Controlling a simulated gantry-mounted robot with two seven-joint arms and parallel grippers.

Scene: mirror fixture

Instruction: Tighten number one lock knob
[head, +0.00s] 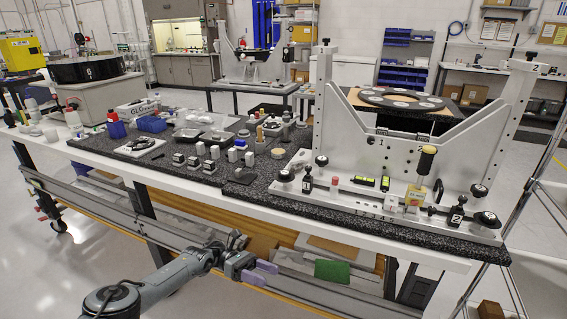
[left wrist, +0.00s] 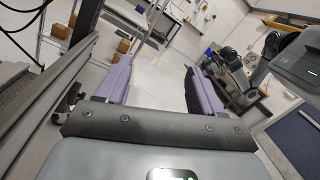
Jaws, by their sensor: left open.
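The white mirror fixture (head: 345,125) stands on a black speckled slab at the right end of the long table. A small black knob piece marked 1 (head: 307,184) is at the left of its base, near round black knobs (head: 321,160) and (head: 286,175). A piece marked 2 (head: 457,215) is at the right of the base. My left gripper (head: 266,273) is in front of the table and below its top, well apart from the knobs. Its purple fingers are spread and empty; they also show in the left wrist view (left wrist: 160,85). The knobs cannot be made out there.
Several small blocks (head: 212,152) and blue bins (head: 152,123) crowd the table left of the fixture. The table's white front edge (head: 300,217) lies between my left gripper and the fixture. A lower shelf with a green box (head: 332,271) is near the gripper.

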